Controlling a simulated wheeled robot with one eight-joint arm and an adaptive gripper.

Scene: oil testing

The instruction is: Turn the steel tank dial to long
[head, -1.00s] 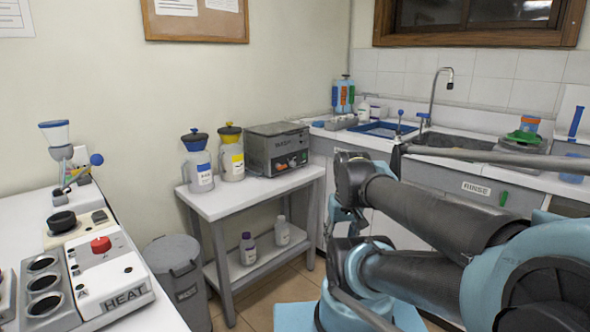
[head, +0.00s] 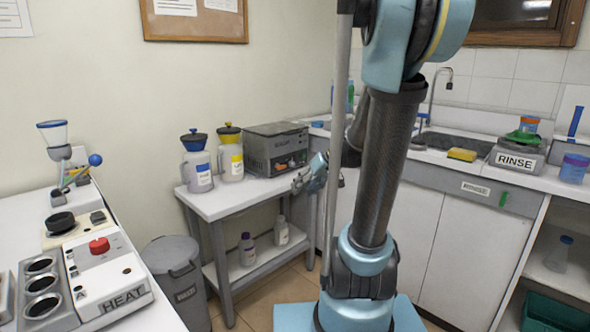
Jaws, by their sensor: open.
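The steel tank (head: 276,138) is a grey metal box with a lid, standing at the right end of a small white bench against the wall. Its front face carries small controls (head: 283,166), including an orange-red one. They are too small to read the dial's setting or any marks. My gripper (head: 300,183) is open and empty, just right of and a little below the tank's front face, apart from it as far as I can tell. My arm rises in front of the sink counter.
A blue-capped jug (head: 197,165) and a yellow-capped jug (head: 230,155) stand left of the tank on the bench (head: 225,192). Bottles (head: 247,250) stand on its lower shelf. A grey bin (head: 175,270) is at left. The heater counter (head: 150,318) edges the left side.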

